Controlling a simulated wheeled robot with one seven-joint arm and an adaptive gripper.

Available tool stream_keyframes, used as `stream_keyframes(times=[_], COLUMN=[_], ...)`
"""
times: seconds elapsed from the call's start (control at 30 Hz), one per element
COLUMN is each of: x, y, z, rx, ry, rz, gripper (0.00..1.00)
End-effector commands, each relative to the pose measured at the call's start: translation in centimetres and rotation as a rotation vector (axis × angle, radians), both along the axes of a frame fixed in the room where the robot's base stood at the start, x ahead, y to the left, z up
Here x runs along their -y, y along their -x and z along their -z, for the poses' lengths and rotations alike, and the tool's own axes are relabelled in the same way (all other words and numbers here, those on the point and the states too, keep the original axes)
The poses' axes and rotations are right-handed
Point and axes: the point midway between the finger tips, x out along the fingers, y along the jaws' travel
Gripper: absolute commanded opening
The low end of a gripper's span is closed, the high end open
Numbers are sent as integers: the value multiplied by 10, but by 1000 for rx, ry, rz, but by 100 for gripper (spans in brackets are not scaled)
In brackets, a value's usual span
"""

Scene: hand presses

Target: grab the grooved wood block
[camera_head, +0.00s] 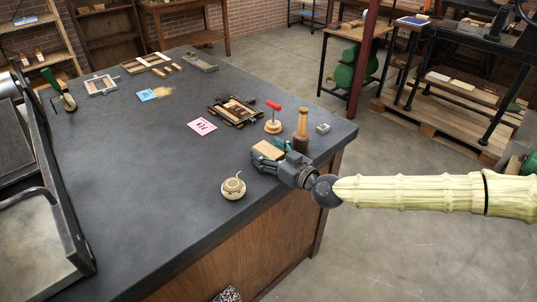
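A small tan wood block (268,149) is near the right edge of the dark table, at the fingers of my gripper (270,154). Its grooves are too small to make out. My gripper comes in from the right, low over the table edge. Its fingers are apart, one on the near side of the block and one on the far side. I cannot tell whether they touch or press the block, or whether it rests on the table. The gripper hides part of the block's right side.
Close behind the gripper stand a wooden-handled tool (301,131) and a red-handled tool (273,122). A cream round pot (233,187) is nearer, to the left. A wooden frame (236,110), pink card (202,127) and small grey block (323,128) lie around. The table's left middle is clear.

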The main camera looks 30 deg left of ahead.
Motion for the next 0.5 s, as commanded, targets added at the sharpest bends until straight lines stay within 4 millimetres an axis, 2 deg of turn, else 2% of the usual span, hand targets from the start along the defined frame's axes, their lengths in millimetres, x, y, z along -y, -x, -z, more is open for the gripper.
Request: stream_keyframes(times=[0.03,0.2,0.27,0.5], x=[0,0,0,0], y=[0,0,0,0], z=[0,0,0,-1], rx=[0,0,0,1], ry=[0,0,0,0], rz=[0,0,0,0], gripper=[58,27,18,18])
